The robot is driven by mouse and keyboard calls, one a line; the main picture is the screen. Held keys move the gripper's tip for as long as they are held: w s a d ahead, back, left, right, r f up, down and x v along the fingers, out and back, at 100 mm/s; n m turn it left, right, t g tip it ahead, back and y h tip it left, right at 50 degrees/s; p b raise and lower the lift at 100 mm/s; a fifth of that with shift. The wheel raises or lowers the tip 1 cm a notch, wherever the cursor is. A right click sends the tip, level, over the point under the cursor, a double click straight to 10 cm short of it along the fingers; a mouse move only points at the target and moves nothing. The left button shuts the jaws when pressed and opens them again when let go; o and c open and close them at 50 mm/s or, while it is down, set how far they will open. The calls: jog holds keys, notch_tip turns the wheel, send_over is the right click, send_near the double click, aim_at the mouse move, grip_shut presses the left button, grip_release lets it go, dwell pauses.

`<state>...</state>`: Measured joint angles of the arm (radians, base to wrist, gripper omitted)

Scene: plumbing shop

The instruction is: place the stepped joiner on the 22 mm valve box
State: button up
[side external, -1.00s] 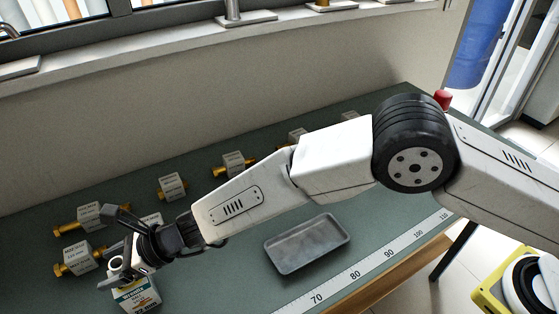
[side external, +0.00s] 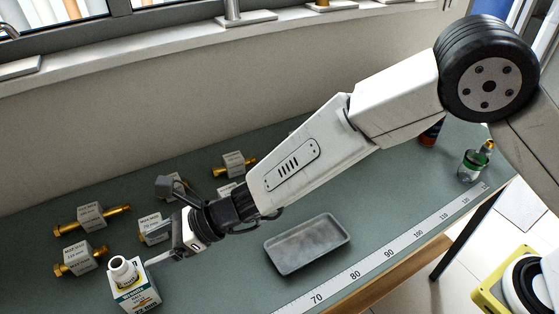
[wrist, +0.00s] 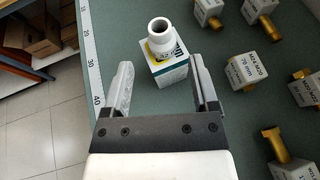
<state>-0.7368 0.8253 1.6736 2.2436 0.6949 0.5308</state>
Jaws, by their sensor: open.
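The stepped joiner (side external: 123,269) is a white, short hollow piece with a wide open mouth. It stands upright on top of the valve box (side external: 143,294), a white, yellow and teal carton at the front left of the bench. In the wrist view the joiner (wrist: 160,31) sits on the box (wrist: 169,69), beyond my fingertips. My gripper (side external: 166,223) is open and empty, to the right of the joiner in the side view. In the wrist view its two fingers (wrist: 161,66) are spread wide, with the joiner apart from both. The size print on the box is hard to read.
Several brass fittings with grey labelled blocks (side external: 91,217) stand behind and beside the box. An empty grey tray (side external: 308,244) lies right of my gripper. A white measuring strip (side external: 352,275) runs along the front edge.

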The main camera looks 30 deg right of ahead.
jog(key=shift+s+d+r, duration=0.15)
jog(key=shift+d+r, duration=0.05)
jog(key=shift+d, duration=0.25)
dwell(0.4)
jog(key=s+d+n+h, duration=0.3)
jog(key=d+n, duration=0.4)
jog(key=d, duration=0.8)
jog(key=s+d+n+h, duration=0.4)
jog(key=d+n, duration=0.3)
jog(key=d, duration=0.9)
jog(key=s+d+n+g+h, duration=0.1)
jog(key=s+d+n+h, duration=0.3)
jog(key=d, duration=1.2)
jog(key=n+h, duration=0.2)
jog(key=n, duration=0.1)
jog(key=shift+s+d, duration=0.15)
jog(key=shift+s, duration=0.1)
